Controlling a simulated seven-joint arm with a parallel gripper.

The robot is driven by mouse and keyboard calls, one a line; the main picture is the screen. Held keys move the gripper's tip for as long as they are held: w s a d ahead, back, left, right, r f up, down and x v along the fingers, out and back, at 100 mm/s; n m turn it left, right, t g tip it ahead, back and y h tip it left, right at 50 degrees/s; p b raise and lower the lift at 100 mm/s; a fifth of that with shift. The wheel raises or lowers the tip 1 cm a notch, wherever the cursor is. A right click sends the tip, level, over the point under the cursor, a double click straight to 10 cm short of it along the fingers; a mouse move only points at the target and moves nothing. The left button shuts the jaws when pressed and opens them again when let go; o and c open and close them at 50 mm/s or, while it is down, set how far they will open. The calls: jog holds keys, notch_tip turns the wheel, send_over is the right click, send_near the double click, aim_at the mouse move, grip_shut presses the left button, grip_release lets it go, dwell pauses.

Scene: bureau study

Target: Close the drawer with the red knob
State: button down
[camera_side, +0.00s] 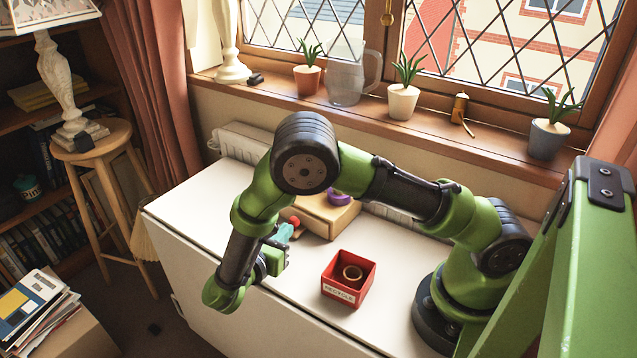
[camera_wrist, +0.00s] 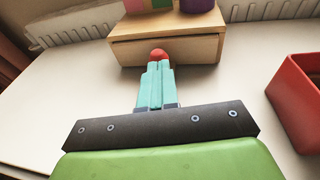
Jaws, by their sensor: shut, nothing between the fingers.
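A small wooden drawer box (camera_side: 330,216) stands on the white desk, and it also shows at the top of the wrist view (camera_wrist: 205,22). Its drawer front (camera_wrist: 195,50) carries a red knob (camera_wrist: 157,54), which shows in the side view too (camera_side: 295,222). The drawer front looks close to the box, but I cannot tell whether a small gap is left. My gripper (camera_wrist: 158,66) has teal fingers, pressed together and empty. The fingertips point at the knob and cover its lower part. I cannot tell whether they touch it. The side view shows my gripper (camera_side: 284,234) low over the desk.
A red box labelled RECYCLE (camera_side: 338,291), with a ring-shaped thing (camera_side: 352,272) inside, stands to the right of my gripper. A purple thing (camera_side: 339,198) sits on top of the drawer box. The white desk (camera_side: 190,212) is clear at the left.

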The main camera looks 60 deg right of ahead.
jog(key=v, duration=1.3)
jog(key=s+d+r+m+t+y, duration=0.2)
jog(key=s+d+r+m+y, duration=0.4)
jog(key=r+m+y, duration=0.2)
jog(key=s+d+r+m+t+y, duration=0.3)
jog(key=s+d+r+m+y, duration=0.3)
jog(key=r+m+y, duration=0.3)
notch_tip(320, 180, up, 3)
jog(key=d+m, duration=0.1)
jog(key=m, duration=0.5)
jog(key=shift+m+y, duration=0.3)
jog(key=shift+m, duration=0.1)
jog(key=shift+s, duration=0.1)
